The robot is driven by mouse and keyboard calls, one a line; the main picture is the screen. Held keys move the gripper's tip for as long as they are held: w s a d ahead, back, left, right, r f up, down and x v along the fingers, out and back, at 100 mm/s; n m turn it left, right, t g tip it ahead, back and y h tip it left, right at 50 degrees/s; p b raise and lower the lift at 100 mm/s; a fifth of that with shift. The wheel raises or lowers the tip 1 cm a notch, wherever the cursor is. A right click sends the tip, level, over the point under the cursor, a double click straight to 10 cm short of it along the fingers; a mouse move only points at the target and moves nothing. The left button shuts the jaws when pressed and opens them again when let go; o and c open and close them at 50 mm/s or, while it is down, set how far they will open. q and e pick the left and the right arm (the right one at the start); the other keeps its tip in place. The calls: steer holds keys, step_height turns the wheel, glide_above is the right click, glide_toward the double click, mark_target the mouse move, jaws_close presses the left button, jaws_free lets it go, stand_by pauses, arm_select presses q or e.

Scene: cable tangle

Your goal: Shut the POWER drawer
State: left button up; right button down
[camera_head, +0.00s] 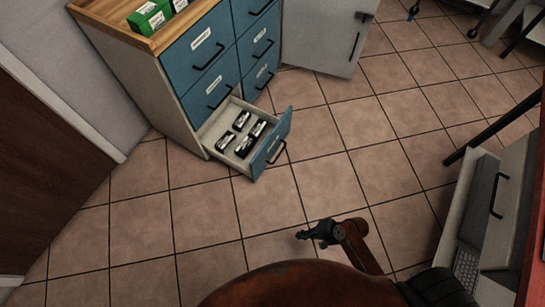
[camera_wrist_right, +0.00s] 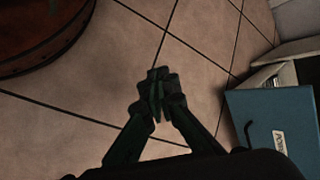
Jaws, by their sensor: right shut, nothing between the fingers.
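The open drawer (camera_head: 273,148) is the bottom left one of a blue-fronted cabinet in the head view, pulled well out, with a dark bar handle on its front. Several small black-and-white items (camera_head: 241,134) lie inside it. In the right wrist view the blue drawer front (camera_wrist_right: 275,118) is at the right, with a white label that seems to start with "Po". My right gripper (camera_head: 303,235) is shut and empty above the floor, in front of the drawer and apart from it. It also shows in the right wrist view (camera_wrist_right: 157,75). My left gripper is not in view.
The cabinet (camera_head: 205,45) has several shut drawers and a wooden top with green boxes (camera_head: 150,16). A light grey door or panel (camera_head: 325,35) stands beside it. A desk with a grey drawer unit (camera_head: 500,200) is at the right. The tiled floor between is clear.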

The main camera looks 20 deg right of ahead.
steer(key=w+d+r+m+t+y, duration=0.1)
steer(key=w+m+t+y, duration=0.15)
steer(key=w+m, duration=0.85)
steer(key=m+t+b, duration=0.1)
steer(key=m+t, duration=0.5)
steer(key=m, duration=0.1)
glide_toward(259, 155)
steer(key=shift+g+h, duration=0.25)
steer(key=shift+h, duration=0.3)
steer(key=b+x, duration=0.4)
steer(key=x, duration=0.1)
steer(key=shift+f, duration=0.1)
steer(key=shift+w+a, duration=0.35)
steer(key=shift+w, duration=0.2)
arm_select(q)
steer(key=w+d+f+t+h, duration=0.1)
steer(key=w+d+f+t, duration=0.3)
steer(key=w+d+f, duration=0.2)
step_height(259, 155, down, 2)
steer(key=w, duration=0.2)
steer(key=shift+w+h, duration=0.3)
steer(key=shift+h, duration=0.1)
arm_select(e)
steer(key=shift+w+a, duration=0.1)
